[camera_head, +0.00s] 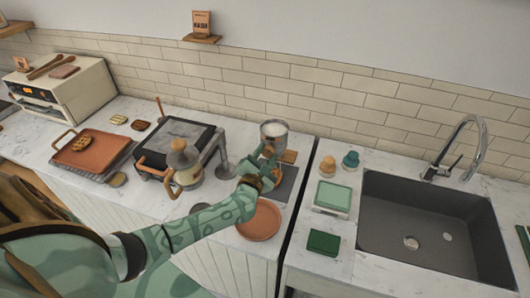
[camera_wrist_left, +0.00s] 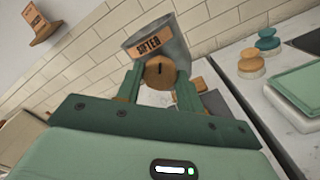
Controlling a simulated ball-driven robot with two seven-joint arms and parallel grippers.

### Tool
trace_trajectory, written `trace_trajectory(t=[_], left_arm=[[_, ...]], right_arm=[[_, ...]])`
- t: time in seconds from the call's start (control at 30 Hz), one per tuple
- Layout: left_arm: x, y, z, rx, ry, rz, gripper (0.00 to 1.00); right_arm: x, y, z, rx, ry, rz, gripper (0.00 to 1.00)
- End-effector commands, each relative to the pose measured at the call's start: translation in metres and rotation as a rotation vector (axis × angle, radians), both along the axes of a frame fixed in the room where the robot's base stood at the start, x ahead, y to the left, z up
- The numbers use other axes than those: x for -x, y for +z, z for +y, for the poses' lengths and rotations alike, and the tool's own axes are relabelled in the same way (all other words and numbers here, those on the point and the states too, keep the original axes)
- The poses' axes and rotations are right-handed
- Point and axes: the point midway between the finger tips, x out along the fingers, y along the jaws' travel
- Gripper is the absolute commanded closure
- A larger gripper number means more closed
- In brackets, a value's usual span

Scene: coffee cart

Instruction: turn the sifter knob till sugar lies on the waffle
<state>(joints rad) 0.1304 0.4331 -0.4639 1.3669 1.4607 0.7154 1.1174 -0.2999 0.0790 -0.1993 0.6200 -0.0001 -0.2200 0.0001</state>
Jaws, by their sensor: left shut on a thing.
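The sifter (camera_head: 274,130) is a grey metal container standing near the back wall, and its brown label reads "SIFTED" in the left wrist view (camera_wrist_left: 158,40). A round wooden knob (camera_wrist_left: 160,73) with a dark slot faces me on its front. My left gripper (camera_wrist_left: 160,84) has its green fingers on both sides of this knob and is shut on it. In the head view the left gripper (camera_head: 266,166) reaches the sifter's front and hides the knob. A round brown waffle-like piece (camera_head: 81,143) lies on the tray at left. I cannot make out sugar. My right gripper is out of view.
A dark grey mat (camera_head: 289,184) lies beside the gripper, with a brown piece (camera_head: 289,157) behind it. A terracotta plate (camera_head: 262,222) is in front. A black-topped griddle (camera_head: 178,140) and kettle (camera_head: 184,165) stand left; a sink (camera_head: 420,225) is right.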

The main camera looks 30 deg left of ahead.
Motion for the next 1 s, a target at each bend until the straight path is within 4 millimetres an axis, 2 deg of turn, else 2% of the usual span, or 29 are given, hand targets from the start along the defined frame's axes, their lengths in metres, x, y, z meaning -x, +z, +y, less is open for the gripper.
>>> trace_trajectory(t=[0.4,1.0], left_arm=[[0.000,0.002,-0.001,-0.381,0.000,0.092,0.86],[0.000,0.000,-0.002,-0.935,-0.003,0.227,0.86]], right_arm=[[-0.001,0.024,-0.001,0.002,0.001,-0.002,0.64],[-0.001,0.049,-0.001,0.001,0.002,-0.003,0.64]])
